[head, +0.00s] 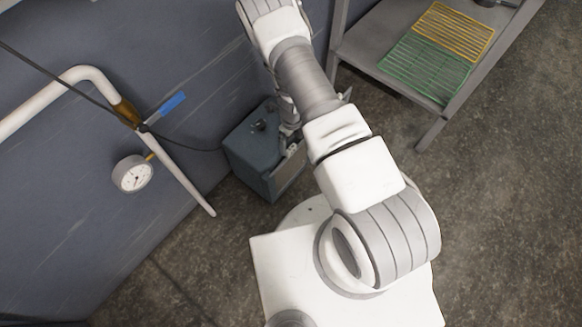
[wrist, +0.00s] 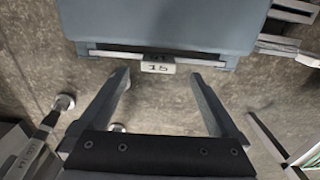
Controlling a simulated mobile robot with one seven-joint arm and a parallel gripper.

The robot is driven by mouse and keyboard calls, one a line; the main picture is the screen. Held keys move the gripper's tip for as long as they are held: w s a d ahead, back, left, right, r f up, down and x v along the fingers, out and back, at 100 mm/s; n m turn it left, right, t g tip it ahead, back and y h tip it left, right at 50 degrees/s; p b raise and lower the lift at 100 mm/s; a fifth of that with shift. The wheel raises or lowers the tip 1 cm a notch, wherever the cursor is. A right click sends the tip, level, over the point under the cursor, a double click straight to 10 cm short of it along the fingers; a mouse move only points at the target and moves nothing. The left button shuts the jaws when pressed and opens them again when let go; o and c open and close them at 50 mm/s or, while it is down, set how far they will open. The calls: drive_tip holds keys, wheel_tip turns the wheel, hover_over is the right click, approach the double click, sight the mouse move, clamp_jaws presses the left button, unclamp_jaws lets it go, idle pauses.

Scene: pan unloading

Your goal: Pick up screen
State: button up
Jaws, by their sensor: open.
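Two mesh screens lie side by side on a grey table at the upper right of the head view. One is yellow (head: 452,32) and one is green (head: 425,68). My gripper (wrist: 160,76) is open and empty in the wrist view, its two fingers spread apart over bare floor. In the head view my arm mostly hides it, near the blue-grey box and well to the left of the screens. A small green patch (wrist: 312,163) shows at the lower right corner of the wrist view; I cannot tell what it is.
A blue-grey box (head: 250,148) stands on the floor by the wall; in the wrist view the blue-grey body (wrist: 165,22) has a tag reading 15. The grey table (head: 366,52) has legs. A white pipe (head: 45,103) and gauge (head: 132,174) are at left. Floor at right is clear.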

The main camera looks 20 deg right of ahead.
sight(291, 148)
wheel_tip(291, 148, down, 5)
drive_tip(key=shift+a+f+b, duration=0.1)
drive_tip(key=shift+a+b, duration=0.05)
drive_tip(key=shift+b, duration=1)
drive_tip(key=c, duration=1.5)
drive_tip(key=shift+r, duration=0.2)
